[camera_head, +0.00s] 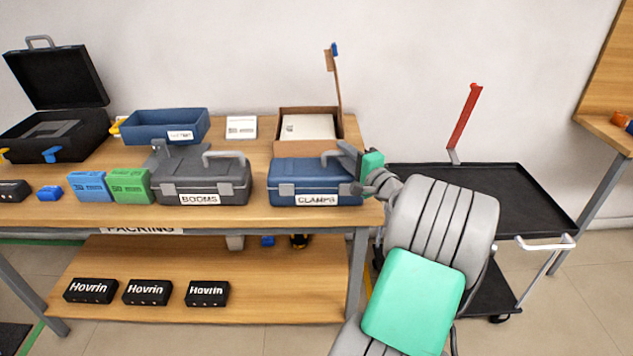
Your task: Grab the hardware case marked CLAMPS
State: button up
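The hardware case marked CLAMPS (297,177) is blue with grey latches and a white label on its front. It sits closed and upright near the right end of the wooden table. My gripper (345,156) is at the upper right of this case, by its grey handle, coming in from the right. My wrist and the green part of the gripper hide the case's right end. The fingers are small and blend with the handle, so I cannot tell whether they touch or hold it.
A grey case marked BOOMS (200,177) stands close on the left. An open cardboard box (308,146) is right behind the CLAMPS case. A black cart (490,190) with a raised red flag-like piece (465,118) stands right of the table (255,215).

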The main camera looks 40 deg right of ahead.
grip_shut()
dwell(0.3)
dwell(0.6)
jog(key=shift+r, duration=0.2)
